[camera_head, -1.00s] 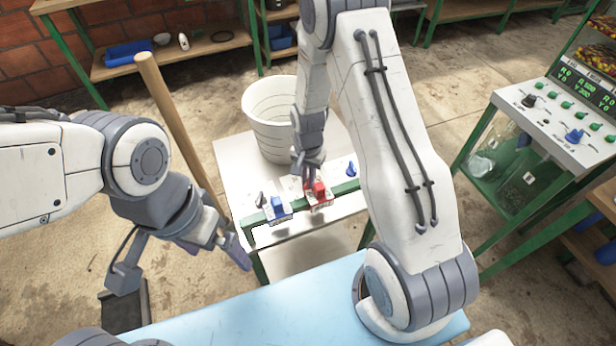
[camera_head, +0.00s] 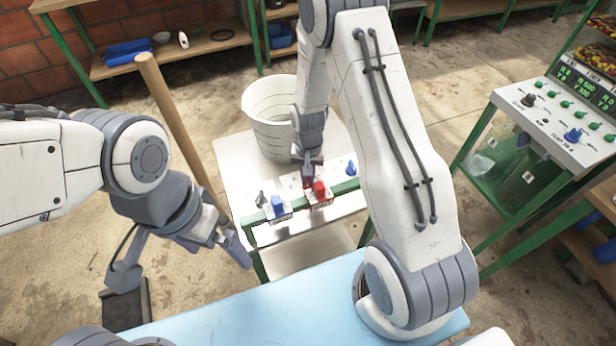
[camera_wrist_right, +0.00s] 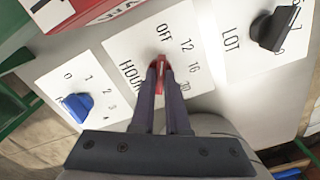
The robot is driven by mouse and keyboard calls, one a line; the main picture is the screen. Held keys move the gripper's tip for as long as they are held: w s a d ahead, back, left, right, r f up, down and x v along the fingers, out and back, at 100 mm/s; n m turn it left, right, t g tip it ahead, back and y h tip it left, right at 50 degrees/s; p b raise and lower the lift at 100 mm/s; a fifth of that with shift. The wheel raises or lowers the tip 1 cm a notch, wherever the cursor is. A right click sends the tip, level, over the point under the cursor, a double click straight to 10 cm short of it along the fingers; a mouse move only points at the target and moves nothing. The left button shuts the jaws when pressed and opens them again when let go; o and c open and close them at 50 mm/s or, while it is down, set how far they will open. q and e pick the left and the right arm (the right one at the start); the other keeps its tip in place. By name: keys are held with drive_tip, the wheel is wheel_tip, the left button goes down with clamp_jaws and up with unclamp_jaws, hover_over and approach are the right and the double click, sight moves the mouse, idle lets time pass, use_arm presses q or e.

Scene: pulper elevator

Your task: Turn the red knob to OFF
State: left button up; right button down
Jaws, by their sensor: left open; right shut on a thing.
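The red knob (camera_wrist_right: 161,66) sits on a white dial plate (camera_wrist_right: 125,50) printed OFF, 12, 16 and HOUR in the right wrist view. My right gripper (camera_wrist_right: 160,72) is shut on it, one finger on each side. The knob's visible end lies just below OFF and near 12; its exact pointing is partly hidden by the fingers. In the head view my right gripper (camera_head: 311,180) reaches down to the panel, and the knob is hard to make out there. My left gripper (camera_head: 238,250) is open and empty, left of the panel table.
A blue knob (camera_wrist_right: 79,106) and a black LOT knob (camera_wrist_right: 273,28) flank the dial. A red labelled box (camera_wrist_right: 80,12) stands close by. A white bucket (camera_head: 270,118) stands behind on the table (camera_head: 232,160). A wooden pole (camera_head: 178,125) rises near my left arm.

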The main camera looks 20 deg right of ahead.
sight(308, 180)
drive_tip(key=c, duration=0.9)
unclamp_jaws()
wheel_tip(308, 180, up, 10)
drive_tip(key=shift+r, duration=0.25)
